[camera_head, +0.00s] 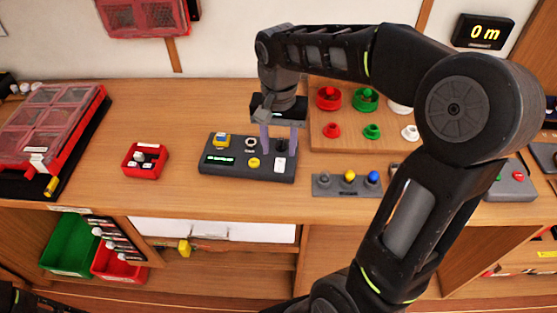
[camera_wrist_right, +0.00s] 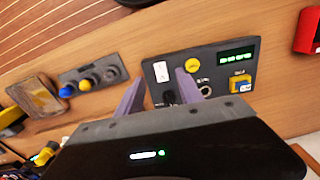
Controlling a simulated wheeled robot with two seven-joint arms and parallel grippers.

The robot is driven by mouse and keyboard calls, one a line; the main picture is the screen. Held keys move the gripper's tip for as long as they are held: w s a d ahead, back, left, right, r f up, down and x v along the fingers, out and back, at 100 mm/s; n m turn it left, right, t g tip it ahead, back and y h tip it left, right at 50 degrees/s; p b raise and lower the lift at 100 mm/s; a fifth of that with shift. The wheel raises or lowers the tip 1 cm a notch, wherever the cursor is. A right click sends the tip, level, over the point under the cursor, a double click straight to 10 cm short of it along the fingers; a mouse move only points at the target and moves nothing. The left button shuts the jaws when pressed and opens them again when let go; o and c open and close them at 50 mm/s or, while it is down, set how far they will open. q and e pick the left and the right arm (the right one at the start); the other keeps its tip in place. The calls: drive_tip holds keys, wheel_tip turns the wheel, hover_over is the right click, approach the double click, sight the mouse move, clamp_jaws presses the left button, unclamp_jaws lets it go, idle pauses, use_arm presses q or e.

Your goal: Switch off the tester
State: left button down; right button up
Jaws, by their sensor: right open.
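In the right wrist view, a small black switch or knob (camera_wrist_right: 168,97) shows between the fingers, partly hidden by the gripper body. I cannot tell whether a finger touches it.
A red box (camera_head: 145,162) stands left of the tester. A grey strip with coloured knobs (camera_head: 325,188) lies to its right. A wooden board (camera_head: 325,141) with red and green parts is behind. My right arm covers much of the right side.

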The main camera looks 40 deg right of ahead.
sight(279, 169)
wheel_tip(279, 169, down, 6)
drive_tip(key=shift+f+p, duration=0.2)
drive_tip(key=shift+p, duration=0.1)
clamp_jaws()
idle(0.4)
